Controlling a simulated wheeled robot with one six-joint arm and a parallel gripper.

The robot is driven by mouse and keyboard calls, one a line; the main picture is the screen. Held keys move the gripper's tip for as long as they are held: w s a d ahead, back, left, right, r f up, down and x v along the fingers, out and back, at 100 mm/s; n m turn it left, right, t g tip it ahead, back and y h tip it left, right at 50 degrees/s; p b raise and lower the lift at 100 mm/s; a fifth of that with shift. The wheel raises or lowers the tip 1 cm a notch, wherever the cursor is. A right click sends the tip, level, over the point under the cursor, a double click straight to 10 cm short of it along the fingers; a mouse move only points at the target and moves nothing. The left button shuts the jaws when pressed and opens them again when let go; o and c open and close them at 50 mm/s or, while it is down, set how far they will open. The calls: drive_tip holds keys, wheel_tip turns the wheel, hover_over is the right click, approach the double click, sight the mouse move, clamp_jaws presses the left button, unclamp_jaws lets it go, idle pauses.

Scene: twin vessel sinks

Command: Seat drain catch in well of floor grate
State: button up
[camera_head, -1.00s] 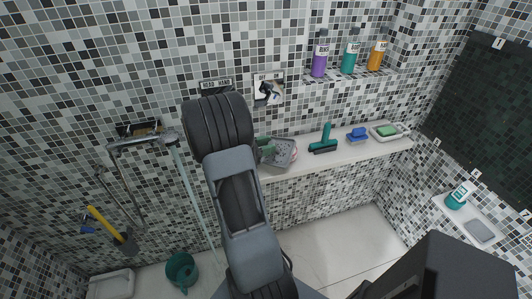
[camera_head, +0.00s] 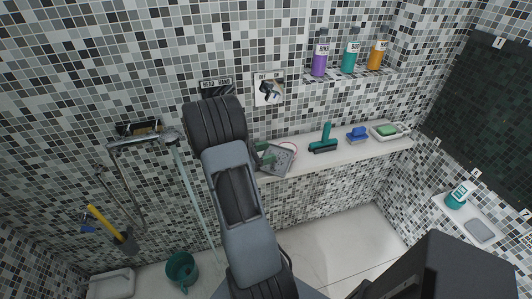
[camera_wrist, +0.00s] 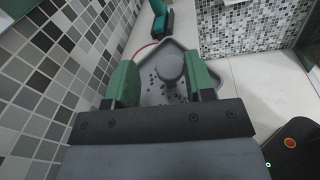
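The grey drain catch (camera_head: 280,163), a square tray with holes, is by the left end of the ledge in the head view. In the wrist view the drain catch (camera_wrist: 215,88) shows its raised round knob (camera_wrist: 170,66). My gripper (camera_wrist: 161,68) has its two green fingers apart, one each side of the knob. A gap shows between the left finger and the knob; the right finger looks close to it, contact unclear. In the head view my gripper (camera_head: 264,154) is partly hidden by my wrist. I see no floor grate for certain.
A red-rimmed round thing (camera_head: 290,147) lies behind the catch. Right along the ledge (camera_head: 345,152) are a green squeegee (camera_head: 324,140), a blue brush (camera_head: 357,134) and a soap dish (camera_head: 390,131). The tiled wall is close on the left in the wrist view.

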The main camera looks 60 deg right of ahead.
drive_tip(key=shift+o, duration=0.5)
drive_tip(key=shift+r, duration=0.15)
drive_tip(key=b+v, duration=0.2)
drive_tip(key=v, duration=1)
drive_tip(key=s+a+r+m+t+y, duration=0.2)
drive_tip(key=a+m+t+y, duration=0.2)
drive_tip(key=a, duration=0.8)
drive_tip(key=s+a+r+m+t+y, duration=0.2)
drive_tip(key=a+m+t+y, duration=0.3)
drive_tip(key=a, duration=0.8)
drive_tip(key=t+y, duration=0.3)
drive_tip(key=y, duration=0.2)
drive_tip(key=shift+s+a+r+t+y, duration=0.25)
drive_tip(key=shift+a+t+y, duration=0.05)
drive_tip(key=shift+t, duration=0.1)
drive_tip(key=shift+a+r, duration=0.1)
drive_tip(key=shift+a, duration=0.15)
drive_tip(key=shift+m, duration=0.3)
drive_tip(key=shift+c, duration=0.9)
drive_tip(key=shift+a, duration=0.2)
drive_tip(key=shift+c, duration=0.4)
